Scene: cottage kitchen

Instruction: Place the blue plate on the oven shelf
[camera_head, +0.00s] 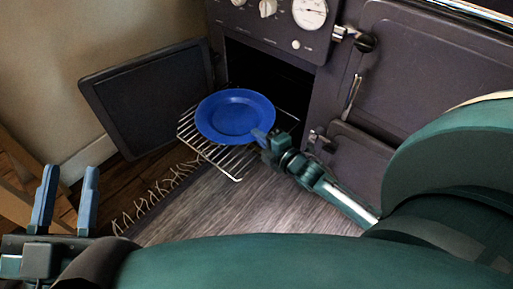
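The blue plate (233,114) is over the pulled-out wire oven shelf (222,160), in front of the dark oven opening (262,72). It looks about level; whether its whole base rests on the wires is hidden. My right gripper (262,137) is at the plate's near right rim, with one blue finger overlapping the rim. Its other finger is hidden, so I cannot tell whether it grips the rim. My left gripper (68,172) is at the lower left, open and empty, well away from the plate.
The oven door (150,98) stands open to the left of the shelf. The dark stove front (430,60) with knobs and a dial is behind and to the right. A fringed rug (190,212) lies below, and a wooden chair-like frame (18,165) is at the left edge.

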